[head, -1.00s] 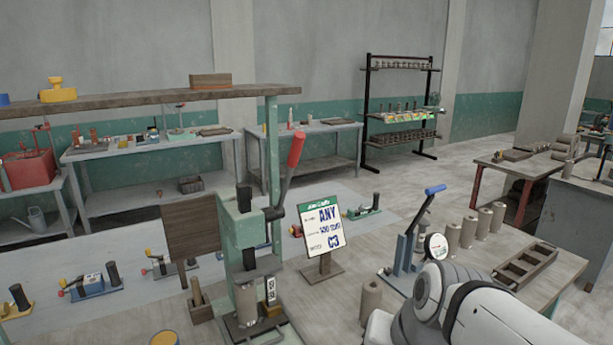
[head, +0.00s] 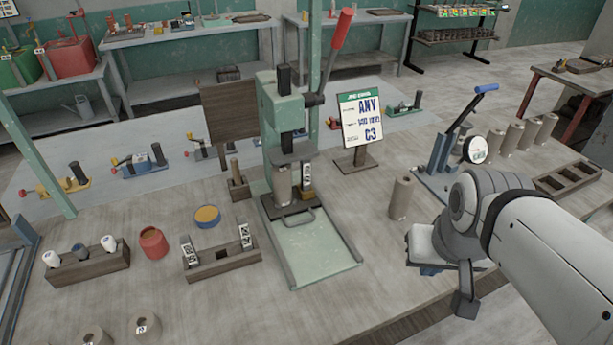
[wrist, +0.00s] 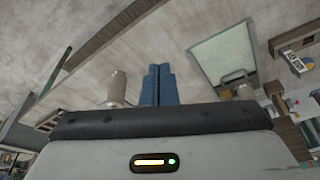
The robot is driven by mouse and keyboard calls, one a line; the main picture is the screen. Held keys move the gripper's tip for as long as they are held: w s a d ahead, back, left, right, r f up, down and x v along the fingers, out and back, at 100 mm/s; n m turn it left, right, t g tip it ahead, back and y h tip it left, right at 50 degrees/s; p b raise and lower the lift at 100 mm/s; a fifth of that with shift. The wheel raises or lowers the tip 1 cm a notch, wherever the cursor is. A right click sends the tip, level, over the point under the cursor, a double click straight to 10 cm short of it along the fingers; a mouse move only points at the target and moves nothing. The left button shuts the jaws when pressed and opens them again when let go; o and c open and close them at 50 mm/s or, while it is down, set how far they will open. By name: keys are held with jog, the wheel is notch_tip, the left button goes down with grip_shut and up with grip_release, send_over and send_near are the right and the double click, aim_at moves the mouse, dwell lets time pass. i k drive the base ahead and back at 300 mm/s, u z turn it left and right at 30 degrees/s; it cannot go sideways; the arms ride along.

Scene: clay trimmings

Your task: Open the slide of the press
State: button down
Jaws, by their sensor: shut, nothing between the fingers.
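The green press (head: 283,115) stands on the bench with its red lever (head: 341,30) raised. Its slide (head: 292,208), a dark plate with a looped front handle (head: 301,220), sits in under the press head, at the back of a pale green runway (head: 318,252). A grey clay cylinder (head: 282,186) stands on the slide. The runway in front is empty. The wrist view shows the runway (wrist: 222,52) and handle (wrist: 234,76) right of my gripper. My gripper (wrist: 158,72) has blue fingers, shut and empty. In the head view, my gripper (head: 430,270) is right of the runway, mostly hidden by my wrist.
A lone clay cylinder (head: 399,198) stands between the press and my wrist. A sign (head: 361,122) reads "ANY" and "C3". A blue lever tool (head: 445,150) stands behind my arm. A wooden holder (head: 222,262) and red pot (head: 153,241) lie left of the runway.

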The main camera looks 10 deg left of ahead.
aim_at(303, 202)
jog(key=z, duration=0.3)
jog(key=k, duration=1.2)
jog(key=u, duration=0.65)
jog(key=i, duration=1)
jog(key=u, duration=0.05)
